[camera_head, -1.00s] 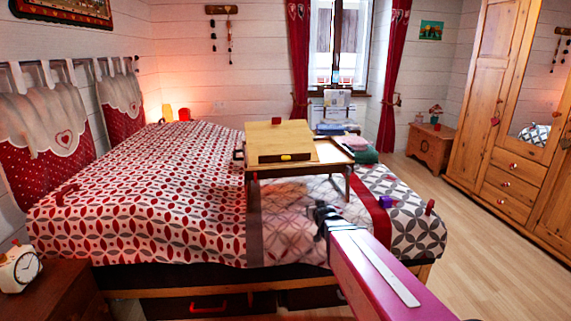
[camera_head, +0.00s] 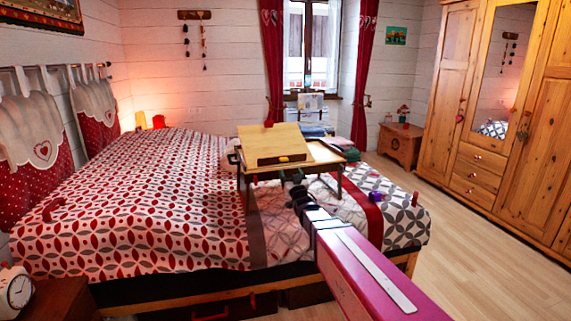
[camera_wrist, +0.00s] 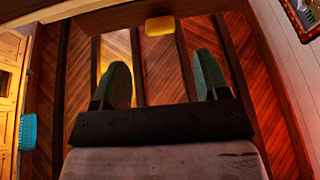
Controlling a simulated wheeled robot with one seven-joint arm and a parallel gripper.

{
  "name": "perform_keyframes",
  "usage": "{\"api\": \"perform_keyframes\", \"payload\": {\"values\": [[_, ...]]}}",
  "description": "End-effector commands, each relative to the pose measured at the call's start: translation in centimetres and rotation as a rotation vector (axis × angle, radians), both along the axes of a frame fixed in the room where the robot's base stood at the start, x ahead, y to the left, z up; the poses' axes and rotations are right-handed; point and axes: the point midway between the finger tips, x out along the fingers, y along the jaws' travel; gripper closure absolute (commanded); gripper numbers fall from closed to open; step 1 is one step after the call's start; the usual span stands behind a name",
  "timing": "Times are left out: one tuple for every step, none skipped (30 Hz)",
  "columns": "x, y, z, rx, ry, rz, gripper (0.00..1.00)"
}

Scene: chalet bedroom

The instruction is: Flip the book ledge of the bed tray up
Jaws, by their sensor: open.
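The wooden bed tray (camera_head: 318,158) stands on folding legs on the bed. Its light wood reading panel (camera_head: 268,140) is tilted, with the far edge raised. The book ledge (camera_head: 281,159) is a narrow strip along the panel's low near edge, with a dark patch and a small yellow part. It looks folded flat, but is too small to be sure. My gripper (camera_head: 290,175) is in front of and just below the tray's near edge; I cannot tell if it touches. In the wrist view its two green fingers (camera_wrist: 162,85) are apart, with nothing between them.
The patterned bed (camera_head: 140,195) fills the left and middle. Folded cloths (camera_head: 340,146) lie behind the tray. A wardrobe (camera_head: 480,150) stands at the right, with free floor (camera_head: 480,255) before it. The wrist view faces ceiling slats (camera_wrist: 150,60) and a yellow block (camera_wrist: 160,25).

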Motion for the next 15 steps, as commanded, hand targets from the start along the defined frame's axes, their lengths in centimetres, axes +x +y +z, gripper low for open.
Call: {"api": "perform_keyframes", "payload": {"values": [[1.2,0.4,0.3,0.0,-0.001,0.0,0.32],[1.6,0.6,0.6,0.0,-0.001,0.0,0.32],[2.3,0.8,0.8,0.0,-0.001,0.0,0.32],[2.8,1.0,1.0,0.0,0.0,0.0,0.32],[3.2,1.1,1.2,0.0,0.0,0.0,0.32],[3.9,1.4,1.5,0.0,-0.001,0.0,0.32],[4.3,1.5,1.7,0.0,-0.001,0.0,0.32],[4.7,1.7,1.9,0.0,0.0,0.0,0.32],[5.2,1.8,2.1,0.0,0.0,-0.001,0.32],[5.5,2.0,2.3,0.0,0.0,-0.001,0.32],[5.8,2.1,2.4,0.0,0.001,-0.001,0.32],[6.1,2.2,2.6,0.0,0.001,-0.001,0.32],[6.2,2.2,2.6,0.0,0.001,-0.001,0.32],[6.4,2.3,2.7,0.0,0.001,-0.001,0.32],[6.4,2.3,2.8,0.0,0.001,-0.001,0.32]]}}
